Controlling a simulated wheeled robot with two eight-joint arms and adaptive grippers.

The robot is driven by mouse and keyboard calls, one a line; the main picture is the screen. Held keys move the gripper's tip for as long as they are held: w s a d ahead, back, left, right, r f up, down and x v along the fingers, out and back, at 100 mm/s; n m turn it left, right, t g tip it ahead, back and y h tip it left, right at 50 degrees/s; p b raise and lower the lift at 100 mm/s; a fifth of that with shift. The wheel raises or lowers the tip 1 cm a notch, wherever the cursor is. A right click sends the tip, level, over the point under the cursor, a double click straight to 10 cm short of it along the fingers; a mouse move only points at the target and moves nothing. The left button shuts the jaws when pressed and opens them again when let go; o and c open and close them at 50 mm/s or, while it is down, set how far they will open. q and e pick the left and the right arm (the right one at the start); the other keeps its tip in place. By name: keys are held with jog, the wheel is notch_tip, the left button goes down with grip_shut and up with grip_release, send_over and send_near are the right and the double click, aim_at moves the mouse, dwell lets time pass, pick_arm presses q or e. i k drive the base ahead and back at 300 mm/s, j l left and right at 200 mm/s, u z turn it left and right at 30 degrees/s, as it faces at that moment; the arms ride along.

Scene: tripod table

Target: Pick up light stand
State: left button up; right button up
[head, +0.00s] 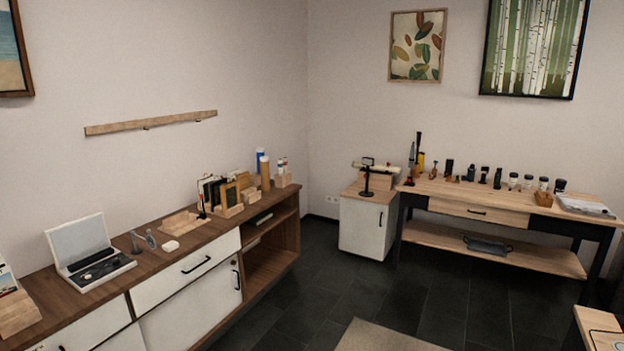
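A small black stand (366,180) with a thin upright, a round foot and a dark head stands on the white cabinet (361,228) in the far corner; it may be the light stand, but it is too small to tell. It appears upright, in front of a wooden box (377,181). Another slim dark upright item (203,197) stands on the long sideboard at left, in front of a rack of flat items. Neither of my grippers shows in the head view.
The long sideboard (150,262) runs along the left wall, with an open case (88,255) on it. A wooden workbench (480,194) with several bottles and tools is at right. Dark floor (330,285) is open between them; a rug (385,336) lies in front.

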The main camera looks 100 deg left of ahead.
aim_at(364, 194)
jog(key=u, duration=3.05)
jog(key=i+u, duration=0.1)
jog(key=i, duration=4.25)
